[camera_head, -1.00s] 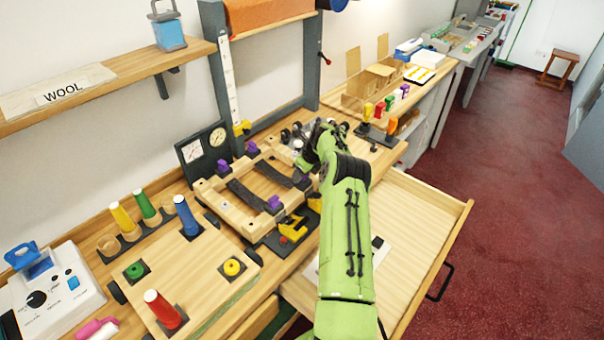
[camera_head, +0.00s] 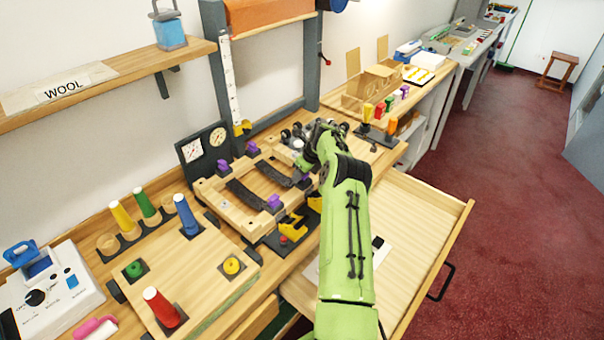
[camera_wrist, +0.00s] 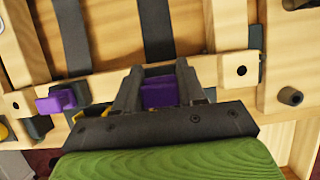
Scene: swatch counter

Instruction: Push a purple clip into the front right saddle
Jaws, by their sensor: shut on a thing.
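My gripper (camera_wrist: 160,92) is shut on a purple clip (camera_wrist: 159,91), with one dark finger on each side of it. The clip is at the near rail of the wooden frame (camera_wrist: 193,73). The fingers hide the saddle below, so I cannot tell how deep the clip sits. Another purple clip (camera_wrist: 57,102) sits in a dark saddle to the left on the same rail; it also shows in the head view (camera_head: 274,202). Two more purple clips, one at the left corner (camera_head: 222,167) and one at the back (camera_head: 252,149), are on the frame. My arm hides the gripper's tips in the head view.
Dark straps (camera_head: 247,194) cross the frame. An open drawer (camera_head: 415,215) juts out below my arm. A dark peg (camera_wrist: 290,96) stands to the right in the wrist view.

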